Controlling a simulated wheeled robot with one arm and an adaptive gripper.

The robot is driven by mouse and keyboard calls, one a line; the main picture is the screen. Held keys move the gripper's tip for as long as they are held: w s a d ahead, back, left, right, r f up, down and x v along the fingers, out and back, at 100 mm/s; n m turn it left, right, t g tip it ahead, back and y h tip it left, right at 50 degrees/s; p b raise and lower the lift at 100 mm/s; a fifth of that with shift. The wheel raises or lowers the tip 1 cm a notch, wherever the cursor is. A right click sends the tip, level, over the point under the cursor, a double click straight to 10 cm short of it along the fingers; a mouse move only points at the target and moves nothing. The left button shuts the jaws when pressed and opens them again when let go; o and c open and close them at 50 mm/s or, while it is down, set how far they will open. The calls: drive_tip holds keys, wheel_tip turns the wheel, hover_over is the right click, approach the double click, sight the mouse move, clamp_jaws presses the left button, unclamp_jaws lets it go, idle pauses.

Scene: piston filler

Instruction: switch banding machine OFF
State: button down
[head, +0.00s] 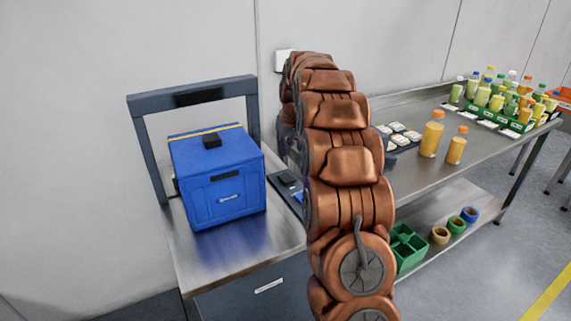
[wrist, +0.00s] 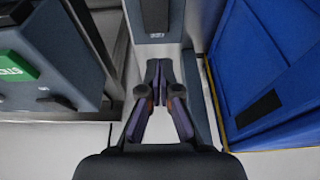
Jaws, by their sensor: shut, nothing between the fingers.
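The banding machine shows in the head view as a dark grey arch (head: 137,104) on the left part of the steel worktop. A blue box (head: 222,196) with a yellow strap over its top stands at the arch. In the wrist view, my gripper (wrist: 158,70) is shut and empty, fingertips together. It is between a dark grey housing (wrist: 55,60) with a green label on the left and the blue box (wrist: 275,70) on the right. A dark panel (wrist: 152,14) with a small light label lies ahead of the fingertips. I cannot make out the switch. My arm hides my gripper in the head view.
A small dark panel (head: 283,180) lies on the worktop right of the blue box. A steel table (head: 420,175) to the right carries two orange-capped bottles (head: 431,138) and a green crate (head: 520,126) of bottles. A white wall stands close behind the arch.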

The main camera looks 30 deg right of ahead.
drive_tip(key=shift+w+b+v, duration=0.2)
drive_tip(key=shift+v, duration=1.05)
drive_tip(key=shift+w+b+v, duration=0.15)
drive_tip(key=shift+w+v, duration=0.1)
drive_tip(key=shift+v, duration=1)
drive_tip(key=shift+r, duration=0.1)
